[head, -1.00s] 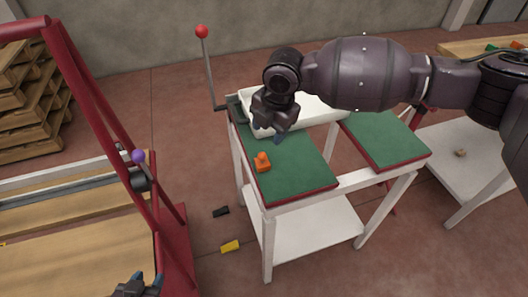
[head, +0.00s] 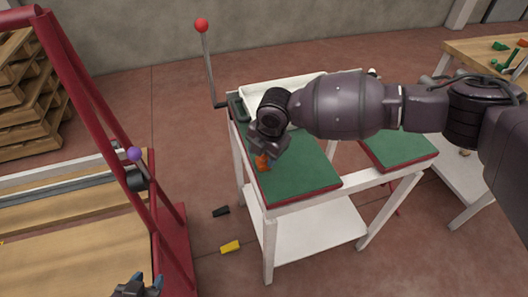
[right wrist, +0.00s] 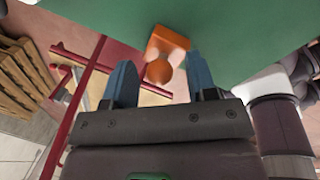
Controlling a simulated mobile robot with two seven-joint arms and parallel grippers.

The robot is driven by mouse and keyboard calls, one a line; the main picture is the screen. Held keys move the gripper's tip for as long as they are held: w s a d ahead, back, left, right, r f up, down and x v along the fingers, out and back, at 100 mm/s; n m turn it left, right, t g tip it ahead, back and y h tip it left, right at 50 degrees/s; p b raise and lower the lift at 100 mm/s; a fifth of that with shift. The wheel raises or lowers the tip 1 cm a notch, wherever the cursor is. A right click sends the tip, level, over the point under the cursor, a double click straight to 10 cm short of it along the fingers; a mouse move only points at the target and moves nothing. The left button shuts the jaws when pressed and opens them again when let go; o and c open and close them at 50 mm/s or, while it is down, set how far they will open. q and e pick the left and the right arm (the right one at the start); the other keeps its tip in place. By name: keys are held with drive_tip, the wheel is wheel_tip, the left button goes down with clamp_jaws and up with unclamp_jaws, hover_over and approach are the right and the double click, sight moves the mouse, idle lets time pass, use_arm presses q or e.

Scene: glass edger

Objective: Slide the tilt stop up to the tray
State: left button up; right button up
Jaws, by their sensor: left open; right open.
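The orange tilt stop (head: 262,163) sits on the left green pad (head: 310,176) of the white table, near the pad's left edge. In the right wrist view the tilt stop (right wrist: 168,48) shows a block with a rounded knob. My right gripper (head: 266,152) is at the tilt stop; its open blue fingers (right wrist: 158,78) stand either side of the knob, with gaps visible. The white tray (head: 290,86) lies at the back of the table, partly hidden by my right arm. My left gripper (head: 139,285) is open and empty at the bottom edge of the head view.
A lever with a red ball (head: 202,26) rises at the table's back left corner. A red frame with a purple knob (head: 134,154) stands at left. A black piece (head: 221,211) and a yellow piece (head: 230,247) lie on the floor.

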use_arm(q)
drive_tip(key=shift+s+f, duration=0.1)
use_arm(e)
drive_tip(key=shift+c, duration=1)
clamp_jaws()
drive_tip(key=w+b, duration=0.1)
drive_tip(key=w+a, duration=0.1)
drive_tip(key=w+b, duration=0.1)
drive_tip(key=w, duration=0.1)
drive_tip(key=shift+w+a+f+b, duration=0.1)
drive_tip(key=shift+a+f+b, duration=0.2)
drive_tip(key=shift+f, duration=0.1)
drive_tip(key=w, duration=0.1)
drive_tip(key=w+a+b, duration=0.1)
drive_tip(key=w, duration=0.1)
drive_tip(key=shift+w+r, duration=0.1)
drive_tip(key=shift+r, duration=0.1)
drive_tip(key=shift+w+r+b, duration=0.1)
drive_tip(key=shift+w+b, duration=0.05)
drive_tip(key=shift+b, duration=0.15)
use_arm(q)
wheel_tip(320, 180, down, 3)
drive_tip(key=shift+f, duration=0.15)
use_arm(e)
drive_tip(key=shift+r, duration=0.2)
